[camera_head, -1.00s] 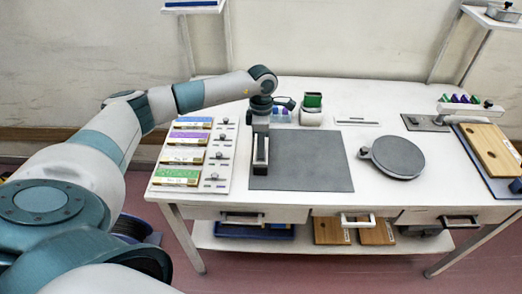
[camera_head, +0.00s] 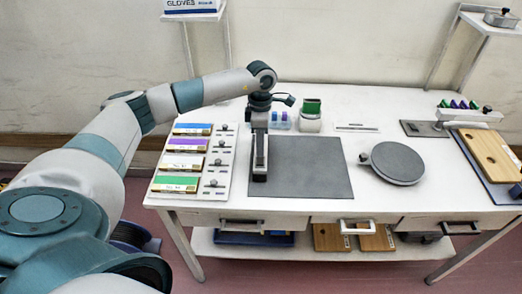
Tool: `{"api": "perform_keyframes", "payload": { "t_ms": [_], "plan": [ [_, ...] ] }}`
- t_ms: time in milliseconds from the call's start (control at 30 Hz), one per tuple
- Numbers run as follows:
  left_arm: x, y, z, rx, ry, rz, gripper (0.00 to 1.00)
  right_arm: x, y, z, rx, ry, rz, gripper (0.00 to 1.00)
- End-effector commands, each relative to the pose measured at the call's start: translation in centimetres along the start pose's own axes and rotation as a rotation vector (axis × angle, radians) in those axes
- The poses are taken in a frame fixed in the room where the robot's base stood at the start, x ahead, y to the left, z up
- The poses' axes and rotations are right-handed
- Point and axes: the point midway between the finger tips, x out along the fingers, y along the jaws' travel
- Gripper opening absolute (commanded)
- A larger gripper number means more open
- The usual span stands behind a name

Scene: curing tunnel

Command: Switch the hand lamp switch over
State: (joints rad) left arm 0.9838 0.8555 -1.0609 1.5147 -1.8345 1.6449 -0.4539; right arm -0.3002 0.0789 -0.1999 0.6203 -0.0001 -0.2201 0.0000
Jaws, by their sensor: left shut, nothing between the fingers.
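A pale switch panel (camera_head: 203,181) lies at the left end of the white table. The lowest switch (camera_head: 213,184) is beside the green card (camera_head: 175,184). The card lettering is too small to read, so I cannot tell which switch is the hand lamp's. My left gripper (camera_head: 260,174) points down, shut and empty, just right of the panel, over the left edge of a dark grey mat (camera_head: 310,170). My right gripper is not in view.
A green-topped holder (camera_head: 310,117) and small blue pieces (camera_head: 280,121) stand behind the mat. A round grey plate (camera_head: 398,163) is right of it. Wooden boards (camera_head: 487,152) lie at the far right.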

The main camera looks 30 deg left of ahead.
Motion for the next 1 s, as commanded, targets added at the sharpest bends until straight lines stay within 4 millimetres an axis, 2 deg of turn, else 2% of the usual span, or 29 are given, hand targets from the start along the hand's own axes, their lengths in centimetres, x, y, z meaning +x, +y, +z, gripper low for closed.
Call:
{"api": "perform_keyframes", "payload": {
  "t_ms": [100,133,200,400,600,800,1000],
  "plan": [
    [-2.4,0.0,-0.2,-0.002,-0.001,0.003,0.00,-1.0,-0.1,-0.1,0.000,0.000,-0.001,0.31],
    [-2.3,0.2,-0.1,-0.001,-0.003,0.004,0.00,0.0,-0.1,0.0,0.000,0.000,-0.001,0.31],
    [-3.5,0.2,-0.1,-0.001,-0.004,0.005,0.00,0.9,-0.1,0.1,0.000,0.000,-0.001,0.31],
    [-7.4,0.2,-0.1,-0.002,-0.003,0.005,0.00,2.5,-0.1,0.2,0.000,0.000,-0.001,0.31],
    [-10.3,0.1,-0.1,-0.002,-0.002,0.003,0.00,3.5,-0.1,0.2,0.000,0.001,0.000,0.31],
    [-11.6,0.0,-0.2,-0.003,-0.001,0.001,0.00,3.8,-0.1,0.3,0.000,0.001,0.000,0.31],
    [-11.8,0.0,-0.2,-0.002,0.000,0.000,0.00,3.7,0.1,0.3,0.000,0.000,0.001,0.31]
  ]
}}
